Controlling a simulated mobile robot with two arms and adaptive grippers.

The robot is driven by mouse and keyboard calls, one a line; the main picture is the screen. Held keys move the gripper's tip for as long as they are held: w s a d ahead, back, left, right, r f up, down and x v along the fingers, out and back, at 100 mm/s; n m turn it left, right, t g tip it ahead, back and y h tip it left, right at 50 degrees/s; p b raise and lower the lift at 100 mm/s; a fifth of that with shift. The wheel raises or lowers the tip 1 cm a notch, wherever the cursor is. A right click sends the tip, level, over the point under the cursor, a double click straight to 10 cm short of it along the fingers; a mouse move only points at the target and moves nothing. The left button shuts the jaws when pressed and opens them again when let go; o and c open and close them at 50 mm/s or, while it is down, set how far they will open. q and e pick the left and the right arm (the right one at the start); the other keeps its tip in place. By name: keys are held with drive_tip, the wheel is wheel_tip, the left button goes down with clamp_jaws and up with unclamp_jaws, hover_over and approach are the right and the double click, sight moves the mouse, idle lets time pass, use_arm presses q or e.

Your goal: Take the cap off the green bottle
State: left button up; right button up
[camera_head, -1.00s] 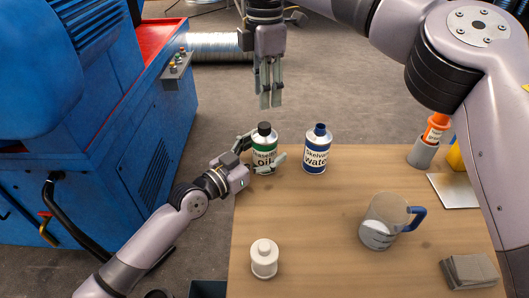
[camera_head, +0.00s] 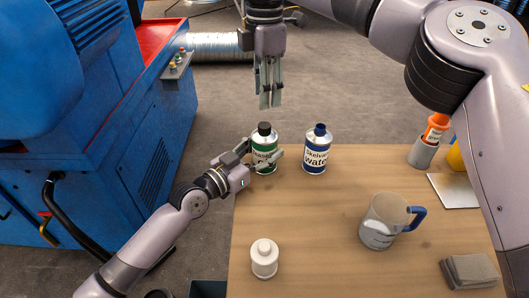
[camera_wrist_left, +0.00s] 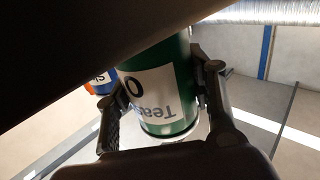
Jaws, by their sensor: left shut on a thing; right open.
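The green bottle (camera_head: 264,142) stands upright near the far left edge of the table, with a white label and a black cap (camera_head: 264,128) on top. My left gripper (camera_head: 262,160) is shut around the bottle's body. In the left wrist view the bottle (camera_wrist_left: 172,90) sits between the two fingers, and its cap is hidden. My right gripper (camera_head: 270,88) hangs above and beyond the bottle, fingers pointing down, open and empty, apart from the cap.
A blue and white bottle (camera_head: 317,150) with a blue cap stands close to the right of the green one. A mug (camera_head: 382,222), a white container (camera_head: 264,258), grey cloths (camera_head: 470,271) and a holder (camera_head: 423,152) are also on the table (camera_head: 320,258). The middle is clear.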

sight(265, 125)
use_arm(q)
clamp_jaws()
use_arm(e)
drive_tip(key=shift+f, duration=0.1)
drive_tip(key=shift+f, duration=3.9)
clamp_jaws()
